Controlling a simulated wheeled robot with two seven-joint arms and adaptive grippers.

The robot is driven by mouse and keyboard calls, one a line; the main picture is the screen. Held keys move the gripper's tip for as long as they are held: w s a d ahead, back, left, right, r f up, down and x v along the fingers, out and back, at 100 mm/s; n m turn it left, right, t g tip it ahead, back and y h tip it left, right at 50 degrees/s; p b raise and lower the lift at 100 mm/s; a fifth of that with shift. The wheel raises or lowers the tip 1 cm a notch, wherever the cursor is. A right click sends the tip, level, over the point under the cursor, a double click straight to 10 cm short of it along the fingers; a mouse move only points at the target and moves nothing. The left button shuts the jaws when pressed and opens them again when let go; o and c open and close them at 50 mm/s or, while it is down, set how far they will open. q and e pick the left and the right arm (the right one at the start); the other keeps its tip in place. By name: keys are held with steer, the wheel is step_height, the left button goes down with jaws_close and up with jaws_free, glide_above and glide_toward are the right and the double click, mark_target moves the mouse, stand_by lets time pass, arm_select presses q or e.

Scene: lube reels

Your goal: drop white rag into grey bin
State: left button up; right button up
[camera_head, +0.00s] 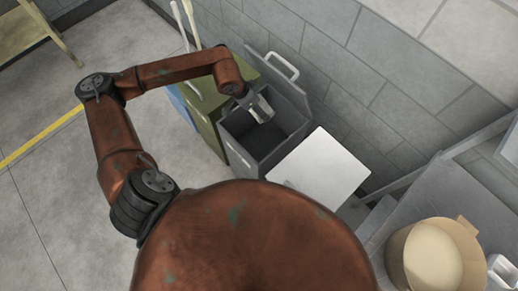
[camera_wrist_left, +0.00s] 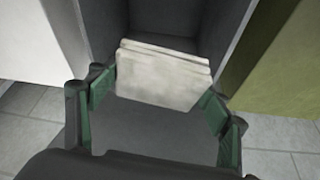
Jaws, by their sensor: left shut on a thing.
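My left gripper (camera_head: 259,106) reaches in from the left and is over the open grey bin (camera_head: 236,155) in the head view. In the left wrist view the left gripper (camera_wrist_left: 158,92) is shut on a folded white rag (camera_wrist_left: 160,76), with a green-lined finger at each side of it. The rag also shows as a small pale patch in the head view (camera_head: 262,110). The dark inside of the grey bin (camera_wrist_left: 172,18) lies beyond the rag. The bin's lid stands open against the wall. My right gripper is not in view.
A green bin (camera_head: 207,118) stands left of the grey bin, with handles sticking up behind. A white-topped box (camera_head: 322,168) stands to the right. A metal bench (camera_head: 440,195) holds a round tan container (camera_head: 432,258). A block wall runs behind the bins.

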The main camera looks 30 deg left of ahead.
arm_select(q)
step_height(320, 180, down, 2)
steer(key=shift+f, duration=0.2)
steer(key=shift+f+b, duration=0.35)
steer(key=shift+f, duration=0.1)
steer(key=o, duration=1.2)
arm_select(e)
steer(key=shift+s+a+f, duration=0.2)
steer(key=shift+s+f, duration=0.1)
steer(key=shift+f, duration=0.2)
arm_select(q)
steer(key=shift+r, duration=0.2)
steer(key=v, duration=1.1)
steer(key=shift+s+a+r, duration=0.1)
steer(key=shift+s+r, duration=0.15)
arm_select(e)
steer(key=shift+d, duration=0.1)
